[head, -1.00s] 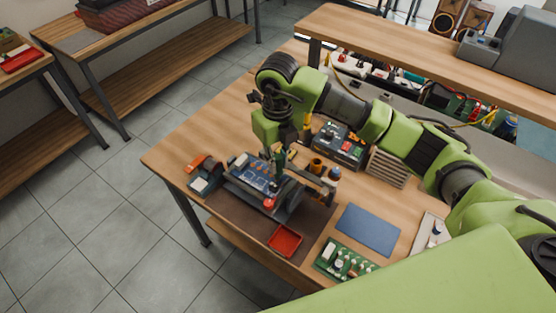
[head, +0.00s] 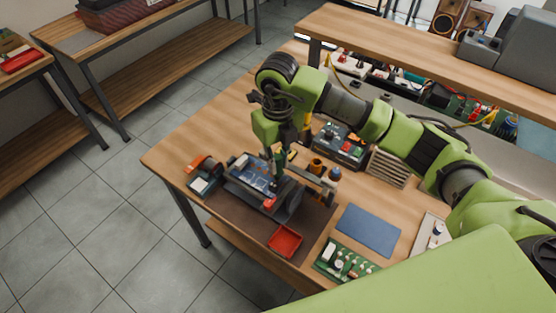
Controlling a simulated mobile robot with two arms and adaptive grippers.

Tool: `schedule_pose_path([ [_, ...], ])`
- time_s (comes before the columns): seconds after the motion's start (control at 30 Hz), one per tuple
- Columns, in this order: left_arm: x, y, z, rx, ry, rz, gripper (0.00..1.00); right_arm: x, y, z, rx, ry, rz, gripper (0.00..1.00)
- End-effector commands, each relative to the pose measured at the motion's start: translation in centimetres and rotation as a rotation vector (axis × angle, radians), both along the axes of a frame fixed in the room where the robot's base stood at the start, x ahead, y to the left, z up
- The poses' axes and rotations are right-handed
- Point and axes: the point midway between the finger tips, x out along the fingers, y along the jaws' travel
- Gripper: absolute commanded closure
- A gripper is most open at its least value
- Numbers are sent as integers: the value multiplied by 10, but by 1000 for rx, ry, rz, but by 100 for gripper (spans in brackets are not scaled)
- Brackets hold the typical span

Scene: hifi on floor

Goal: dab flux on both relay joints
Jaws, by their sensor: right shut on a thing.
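A blue circuit board (head: 250,174) lies in a dark holder (head: 287,207) on the brown mat. The relay joints are too small to make out. My right gripper (head: 279,158) points down over the right part of the board. It is shut on a thin, dark greenish tool (head: 280,172), likely the flux applicator, whose tip is close to the board. I cannot tell whether the tip touches it. The gripper and tool hide part of the board. My left gripper is not in view.
An orange-and-dark tool stand (head: 204,172) is left of the holder. A red tray (head: 285,241) lies in front, with a blue pad (head: 368,231) and a green board (head: 345,262) to the right. Small bottles (head: 333,176) stand right of the gripper.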

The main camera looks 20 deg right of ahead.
Motion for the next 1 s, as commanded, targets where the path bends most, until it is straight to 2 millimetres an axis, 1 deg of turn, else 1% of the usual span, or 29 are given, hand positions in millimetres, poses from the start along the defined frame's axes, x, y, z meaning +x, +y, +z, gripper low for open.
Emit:
schedule_pose_path([
  [0.1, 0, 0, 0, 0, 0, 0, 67, -1, 0, -1, -1, 4, 0, 100],
  [0.23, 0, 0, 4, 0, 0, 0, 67, -1, 0, 5, -1, 3, 1, 100],
  [0.63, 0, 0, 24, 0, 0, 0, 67, 0, 0, 44, -1, 1, 0, 100],
  [1.0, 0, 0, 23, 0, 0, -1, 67, -1, 0, 44, -1, 2, 0, 100],
])
